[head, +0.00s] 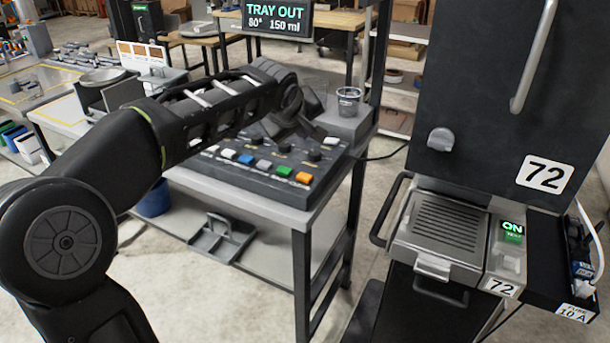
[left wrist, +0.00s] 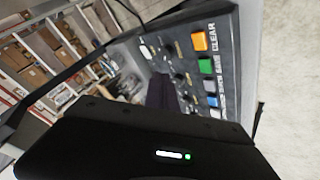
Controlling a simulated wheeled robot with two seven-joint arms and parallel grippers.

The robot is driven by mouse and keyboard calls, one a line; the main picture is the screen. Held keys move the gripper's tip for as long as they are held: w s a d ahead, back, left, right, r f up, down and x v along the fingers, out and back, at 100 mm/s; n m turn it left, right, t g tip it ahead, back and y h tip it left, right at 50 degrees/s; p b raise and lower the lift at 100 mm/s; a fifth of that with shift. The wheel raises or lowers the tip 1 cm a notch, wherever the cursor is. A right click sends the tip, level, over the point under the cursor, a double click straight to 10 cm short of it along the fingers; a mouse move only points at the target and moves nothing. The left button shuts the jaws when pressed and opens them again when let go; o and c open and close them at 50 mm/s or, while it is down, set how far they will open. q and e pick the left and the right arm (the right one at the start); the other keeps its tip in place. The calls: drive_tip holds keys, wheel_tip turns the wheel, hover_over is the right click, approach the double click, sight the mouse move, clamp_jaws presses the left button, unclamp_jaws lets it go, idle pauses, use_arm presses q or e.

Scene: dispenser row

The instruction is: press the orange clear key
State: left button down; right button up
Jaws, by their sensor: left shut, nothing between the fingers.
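The orange clear key (head: 303,177) is at the right end of the front row of coloured keys on a dark sloped control panel (head: 262,183). In the left wrist view the orange key (left wrist: 199,41) stands beside the word CLEAR, with the green key (left wrist: 206,65) next to it. My left gripper (head: 290,130) is shut and empty, over the back part of the panel, behind the key row. It is apart from the orange key, and its fingers (left wrist: 162,95) show dark in the left wrist view. My right gripper is out of both views.
A display (head: 277,18) above the panel reads TRAY OUT, 80°, 150 ml. A cup (head: 348,101) stands behind the panel on the right. Black knobs (head: 314,155) rise behind the keys. A tall dark machine marked 72 (head: 490,120) stands at the right.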

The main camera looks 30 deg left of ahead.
use_arm(q)
drive_tip(key=b, duration=0.5)
hover_over(303, 178)
wheel_tip(303, 178, down, 8)
drive_tip(key=shift+d+r, duration=0.1)
drive_tip(key=shift+r, duration=0.05)
drive_tip(key=shift+f+b, duration=0.5)
drive_tip(key=shift+b, duration=0.05)
idle(1.3)
drive_tip(key=shift+f+b, duration=0.4)
drive_tip(key=shift+b, duration=0.25)
drive_tip(key=shift+f+b, duration=0.5)
drive_tip(key=shift+b, duration=0.1)
idle(0.6)
idle(0.3)
drive_tip(key=shift+r+p, duration=0.5)
drive_tip(key=shift+r, duration=0.4)
